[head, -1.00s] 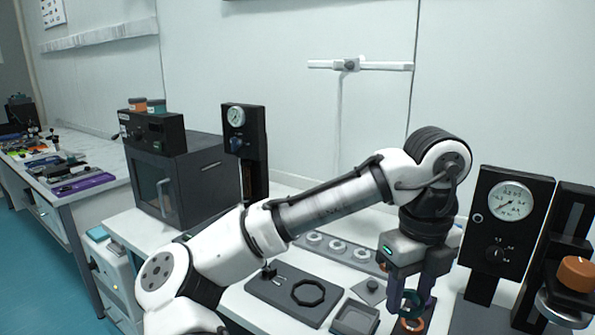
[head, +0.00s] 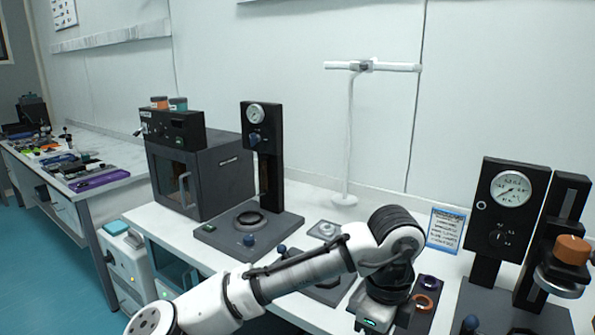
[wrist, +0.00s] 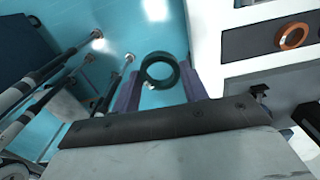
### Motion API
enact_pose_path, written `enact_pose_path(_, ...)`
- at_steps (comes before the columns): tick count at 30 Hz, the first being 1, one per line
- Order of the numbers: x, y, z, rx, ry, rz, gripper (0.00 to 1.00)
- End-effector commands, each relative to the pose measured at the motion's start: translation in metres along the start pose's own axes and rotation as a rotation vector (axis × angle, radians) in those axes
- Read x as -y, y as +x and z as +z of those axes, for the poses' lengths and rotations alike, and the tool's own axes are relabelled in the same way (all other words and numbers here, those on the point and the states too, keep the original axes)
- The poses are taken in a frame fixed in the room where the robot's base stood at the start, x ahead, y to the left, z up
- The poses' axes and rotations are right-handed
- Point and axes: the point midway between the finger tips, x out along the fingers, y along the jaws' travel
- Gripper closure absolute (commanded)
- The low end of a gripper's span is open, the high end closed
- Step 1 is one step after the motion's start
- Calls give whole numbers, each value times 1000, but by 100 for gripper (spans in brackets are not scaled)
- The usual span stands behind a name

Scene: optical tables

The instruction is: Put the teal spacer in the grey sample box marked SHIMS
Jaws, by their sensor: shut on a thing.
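The teal spacer (wrist: 162,86), a dark teal ring, is between the purple fingers of my gripper (wrist: 158,76) in the wrist view. My gripper is shut on it, with blue floor behind it. I cannot make out the grey sample box marked SHIMS in either view now; no SHIMS label is readable.
A gauge stand (head: 510,205) rises at the right. A dark oven (head: 200,170) and another gauge stand (head: 262,165) stand left.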

Motion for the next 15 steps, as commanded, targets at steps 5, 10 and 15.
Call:
enact_pose_path(5,-7,82,25,-9,-382,8,78)
enact_pose_path(10,-12,158,49,-10,-751,10,78)
enact_pose_path(15,-17,234,72,-8,-1121,12,78)
